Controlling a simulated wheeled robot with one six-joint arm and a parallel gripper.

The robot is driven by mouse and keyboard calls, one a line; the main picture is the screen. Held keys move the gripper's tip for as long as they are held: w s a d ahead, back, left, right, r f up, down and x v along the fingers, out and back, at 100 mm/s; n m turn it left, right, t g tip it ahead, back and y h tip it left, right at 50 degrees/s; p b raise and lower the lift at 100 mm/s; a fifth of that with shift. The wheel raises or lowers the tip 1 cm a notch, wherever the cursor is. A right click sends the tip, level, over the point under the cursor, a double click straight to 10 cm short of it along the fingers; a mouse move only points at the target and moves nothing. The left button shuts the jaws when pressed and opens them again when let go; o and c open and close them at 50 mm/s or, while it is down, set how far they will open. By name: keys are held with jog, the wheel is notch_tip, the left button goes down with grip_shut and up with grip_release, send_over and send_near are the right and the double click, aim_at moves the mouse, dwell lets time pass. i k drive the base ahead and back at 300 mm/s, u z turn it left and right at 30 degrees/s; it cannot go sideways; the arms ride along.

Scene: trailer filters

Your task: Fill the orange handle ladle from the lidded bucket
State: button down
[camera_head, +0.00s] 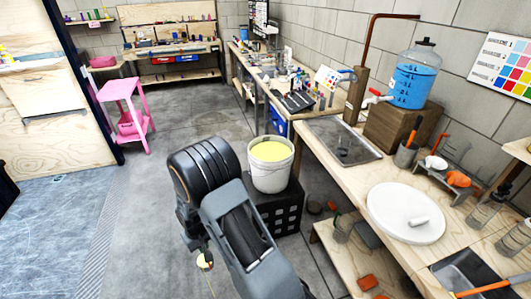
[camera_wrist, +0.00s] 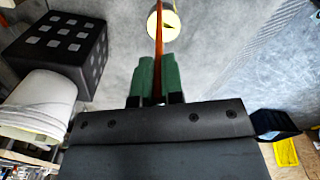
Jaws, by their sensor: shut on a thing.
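A white bucket (camera_head: 271,178) stands upright on a black perforated crate, its top open and showing a pale yellow surface. It also shows at the left of the wrist view (camera_wrist: 38,108), beside the crate. My gripper (camera_wrist: 158,78) is shut on the orange handle of the ladle (camera_wrist: 159,38), between green fingers. The ladle's bowl (camera_wrist: 163,24) hangs beyond the fingertips, with yellow in it; how full it is I cannot tell. In the head view the bowl (camera_head: 205,261) shows small, over the floor left of the bucket. My arm hides most of the gripper there.
The black crate (camera_head: 278,215) stands against the wooden bench (camera_head: 355,180). The bench holds a sink (camera_head: 342,139), a round white disc (camera_head: 405,213) and a blue water jug (camera_head: 413,78). A pink stool (camera_head: 122,95) stands back left. The grey floor between is open.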

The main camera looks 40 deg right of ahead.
aim_at(270, 158)
jog(key=u, duration=0.55)
jog(key=i, duration=1.85)
jog(key=z, duration=1.2)
jog(key=i, duration=0.75)
jog(key=z, duration=0.8)
